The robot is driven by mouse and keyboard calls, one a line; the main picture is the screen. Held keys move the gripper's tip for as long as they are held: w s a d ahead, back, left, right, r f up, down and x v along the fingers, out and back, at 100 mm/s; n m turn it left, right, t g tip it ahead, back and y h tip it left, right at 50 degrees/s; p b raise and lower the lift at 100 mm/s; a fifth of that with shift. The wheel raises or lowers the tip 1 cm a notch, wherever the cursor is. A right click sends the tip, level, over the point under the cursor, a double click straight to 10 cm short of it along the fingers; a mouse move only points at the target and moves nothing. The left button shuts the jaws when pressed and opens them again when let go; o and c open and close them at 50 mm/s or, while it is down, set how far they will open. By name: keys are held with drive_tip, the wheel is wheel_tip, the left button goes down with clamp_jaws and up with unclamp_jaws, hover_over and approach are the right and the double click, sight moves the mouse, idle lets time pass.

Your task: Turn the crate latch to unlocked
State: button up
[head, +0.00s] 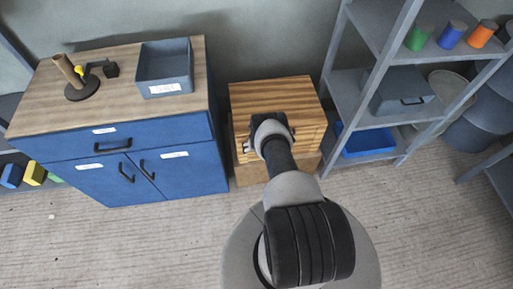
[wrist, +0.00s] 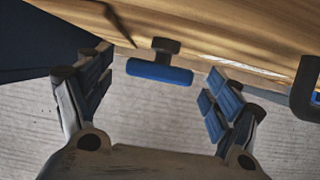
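The wooden crate (head: 268,94) stands on a lower wooden block between the blue cabinet and the grey shelf. In the wrist view its wood grain face (wrist: 225,30) fills the top. The latch (wrist: 160,72) is a blue bar on a short dark stem at the crate's edge, lying nearly level across the picture. My gripper (wrist: 158,78) is open, one finger on each side of the latch, with a visible gap to both ends. In the head view my arm hides the latch and much of the crate's front.
The blue cabinet (head: 120,165) stands close on the left, with a grey bin (head: 165,65) on top. The grey shelf (head: 345,85) stands close on the right, a blue tray (head: 368,144) low in it. A dark handle (wrist: 303,92) shows right of my gripper. The floor in front is clear.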

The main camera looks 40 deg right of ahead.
drive_tip(key=c, duration=1)
drive_tip(key=shift+w+f+b, duration=0.1)
drive_tip(key=shift+b, duration=0.35)
drive_tip(key=b, duration=0.2)
drive_tip(key=h+b, duration=0.1)
drive_tip(key=b, duration=0.2)
drive_tip(key=shift+w+a+f+g+h, duration=0.15)
drive_tip(key=shift+w+f+g+h, duration=0.15)
drive_tip(key=shift+g, duration=0.1)
drive_tip(key=b, duration=0.4)
drive_tip(key=shift+a+n+g+h, duration=0.15)
drive_tip(key=shift+n+g+h, duration=0.15)
drive_tip(key=shift+n+h, duration=0.1)
drive_tip(key=shift+a+r+g+h+b, duration=0.2)
drive_tip(key=shift+g+h+b, duration=0.2)
drive_tip(key=shift+h+b, duration=0.35)
drive_tip(key=shift+w+a+f+n+g+h, duration=0.1)
drive_tip(key=shift+n+g+h, duration=0.25)
drive_tip(key=shift+h, duration=0.5)
drive_tip(key=shift+w+a+n+g+h, duration=0.1)
drive_tip(key=shift+n+g+h, duration=0.15)
drive_tip(key=shift+g+h, duration=0.4)
drive_tip(key=shift+h, duration=0.35)
